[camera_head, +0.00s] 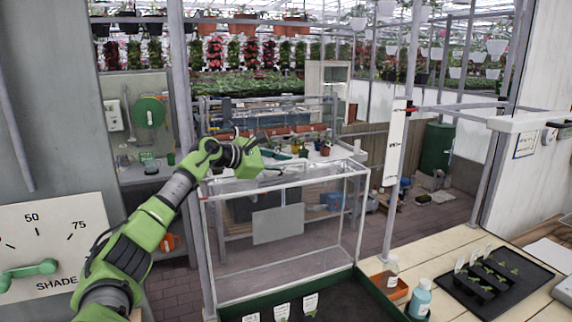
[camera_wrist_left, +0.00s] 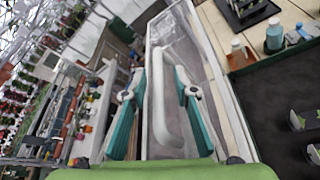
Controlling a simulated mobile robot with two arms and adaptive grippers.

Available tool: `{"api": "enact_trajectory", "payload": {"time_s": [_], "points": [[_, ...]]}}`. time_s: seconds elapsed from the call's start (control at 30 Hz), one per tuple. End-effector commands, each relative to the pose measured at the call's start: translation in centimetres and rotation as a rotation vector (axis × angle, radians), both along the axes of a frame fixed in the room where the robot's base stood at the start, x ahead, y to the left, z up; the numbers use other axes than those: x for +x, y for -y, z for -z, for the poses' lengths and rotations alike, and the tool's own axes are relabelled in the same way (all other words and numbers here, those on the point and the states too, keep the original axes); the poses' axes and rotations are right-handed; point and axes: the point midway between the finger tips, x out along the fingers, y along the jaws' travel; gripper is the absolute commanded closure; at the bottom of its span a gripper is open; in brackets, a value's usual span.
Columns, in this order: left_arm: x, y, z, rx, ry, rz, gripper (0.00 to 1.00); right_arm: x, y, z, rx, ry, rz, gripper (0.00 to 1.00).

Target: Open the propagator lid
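The propagator lid (camera_head: 362,215) is a clear box with pale edges. It stands raised and upright at the back of the dark green propagator tray (camera_head: 375,280), whose near part shows uncovered with white labels. In the left wrist view the lid (camera_wrist_left: 212,62) runs away from the gripper, with a white bar handle (camera_wrist_left: 162,100) on it. My left gripper (camera_head: 268,163) is at the lid's upper edge. In the left wrist view its teal fingers (camera_wrist_left: 160,68) are apart, one on each side of the handle, with gaps showing. My right gripper is out of view.
A post (camera_head: 186,90) stands close to my left arm. A shade dial (camera_head: 55,245) is at left.

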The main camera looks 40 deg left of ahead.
Motion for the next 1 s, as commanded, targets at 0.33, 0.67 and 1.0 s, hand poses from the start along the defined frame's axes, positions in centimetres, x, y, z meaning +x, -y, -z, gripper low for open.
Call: {"api": "enact_trajectory", "payload": {"time_s": [0.33,0.67,1.0], "points": [[-0.3,-0.1,-0.1,0.000,0.002,-0.001,0.74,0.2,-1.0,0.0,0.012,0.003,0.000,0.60],[-3.4,-0.8,-0.9,0.002,-0.002,-0.004,0.74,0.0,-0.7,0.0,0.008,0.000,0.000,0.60],[-5.7,-1.2,-1.5,-0.003,-0.003,-0.005,0.74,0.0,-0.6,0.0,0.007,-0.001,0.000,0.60]]}}
